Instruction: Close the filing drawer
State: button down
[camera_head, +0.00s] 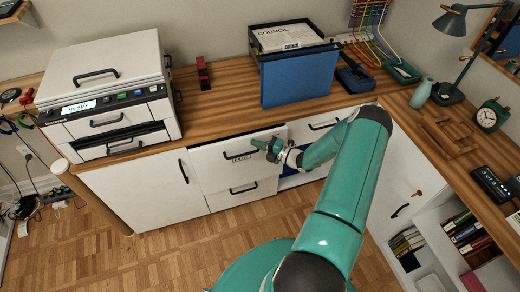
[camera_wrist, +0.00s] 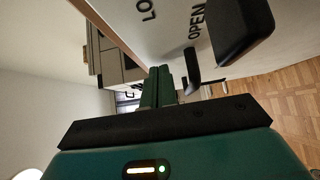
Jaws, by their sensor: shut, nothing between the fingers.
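The white filing drawer (camera_head: 215,165) is in the desk's front, left of the middle, with a dark handle and small label on its face. Its front seems to stand slightly forward of the desk; I cannot tell how far. My green gripper (camera_head: 264,146) is shut and empty, at the right part of this front. In the wrist view my gripper (camera_wrist: 162,78) lies alongside a white front (camera_wrist: 150,25) lettered "OPEN", with a black handle close on the right. Whether the fingers touch the front is unclear. My arm hides part of the desk to the right.
A lower drawer (camera_head: 230,200) and a cabinet door (camera_head: 140,195) flank it. A printer (camera_head: 105,90), a blue file box (camera_head: 298,78) and a lamp (camera_head: 455,55) stand on the wooden desktop. The parquet floor (camera_head: 150,265) in front is clear.

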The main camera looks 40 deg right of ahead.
aim_at(257, 138)
jog(key=w, duration=0.1)
jog(key=w+d, duration=0.1)
jog(key=w, duration=0.1)
jog(key=shift+w, duration=0.2)
jog(key=shift+w+d+r, duration=0.1)
jog(key=shift+w+r, duration=0.05)
jog(key=shift+w, duration=0.05)
jog(key=shift+w+r, duration=0.1)
jog(key=shift+w, duration=0.15)
